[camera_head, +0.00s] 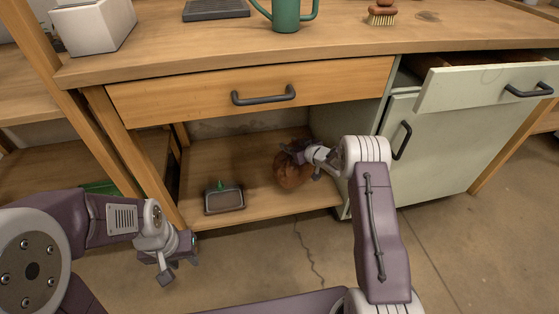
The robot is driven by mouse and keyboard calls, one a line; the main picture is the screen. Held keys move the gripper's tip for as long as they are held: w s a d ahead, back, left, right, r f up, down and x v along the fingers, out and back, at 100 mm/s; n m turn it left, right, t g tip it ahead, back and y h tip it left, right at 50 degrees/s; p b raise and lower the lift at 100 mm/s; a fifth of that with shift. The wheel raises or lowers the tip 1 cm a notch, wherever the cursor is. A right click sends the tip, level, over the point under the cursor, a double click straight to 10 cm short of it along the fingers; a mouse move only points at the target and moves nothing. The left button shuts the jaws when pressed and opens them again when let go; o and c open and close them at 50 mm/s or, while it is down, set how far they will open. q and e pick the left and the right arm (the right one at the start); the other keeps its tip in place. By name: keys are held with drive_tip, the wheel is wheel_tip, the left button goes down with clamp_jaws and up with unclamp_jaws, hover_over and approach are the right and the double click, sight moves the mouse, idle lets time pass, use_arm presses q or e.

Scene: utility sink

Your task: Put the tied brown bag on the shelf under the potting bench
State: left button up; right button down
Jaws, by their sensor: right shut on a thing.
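The tied brown bag (291,176) is at the right part of the shelf (250,204) under the potting bench (335,57). My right gripper (291,152) reaches in under the bench and is shut on the bag at its upper part. The gripper hides the bag's top. I cannot tell whether the bag's underside rests on the shelf or hangs just above it. My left gripper (173,274) is in front of the bench at the lower left, apart from everything, with its fingers pointing down; its fingertips appear spread and empty.
A small dark tray (224,203) with a green item stands left of the bag on the shelf. A closed drawer (250,93) is above. At right, a pale green cabinet has its top drawer (490,82) pulled out. A green watering can (286,14) and a brush (382,14) stand on top.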

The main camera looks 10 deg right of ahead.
wheel_tip(320, 180, down, 8)
drive_tip(key=b, duration=0.4)
drive_tip(key=shift+w+r+b, duration=0.1)
drive_tip(key=shift+r+b, duration=0.05)
drive_tip(key=shift+b, duration=0.2)
drive_tip(key=shift+r, duration=0.15)
drive_tip(key=c, duration=0.8)
unclamp_jaws()
drive_tip(key=shift+f, duration=0.25)
